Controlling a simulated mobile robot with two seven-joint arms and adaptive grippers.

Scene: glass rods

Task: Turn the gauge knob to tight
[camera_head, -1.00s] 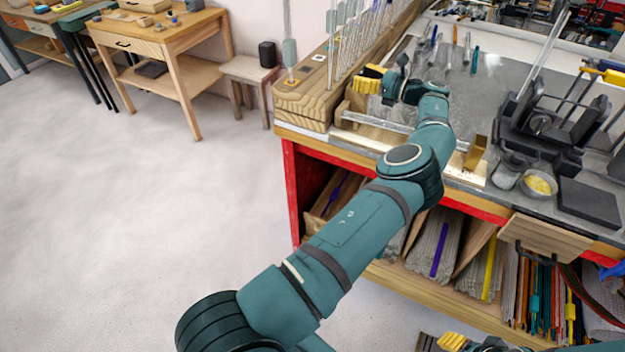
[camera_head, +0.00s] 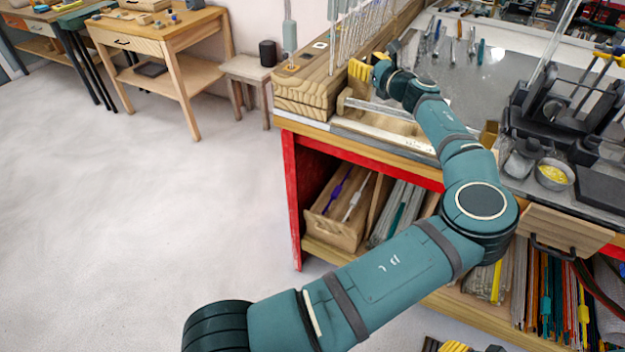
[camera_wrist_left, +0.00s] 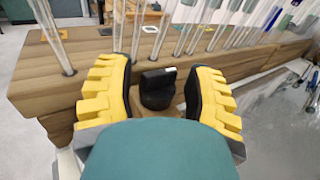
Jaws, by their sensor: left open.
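A black knob (camera_wrist_left: 157,90) with a raised grip bar and a small white mark shows in the left wrist view, in front of a wooden rack. My left gripper (camera_wrist_left: 160,92) is open, with one yellow, black-padded finger on each side of the knob. Gaps show between the pads and the knob. In the head view my left gripper (camera_head: 368,70) is beside the wooden rack, and the knob is hidden there. My right gripper (camera_head: 450,346) shows only in part at the bottom edge, far from the knob.
Upright glass rods stand in the wooden rack (camera_head: 300,95). A rail (camera_head: 385,108) lies along the bench front. A bowl of yellow bits (camera_head: 553,174) and a black burner fixture (camera_head: 560,105) stand right. Tools lie at the back of the bench.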

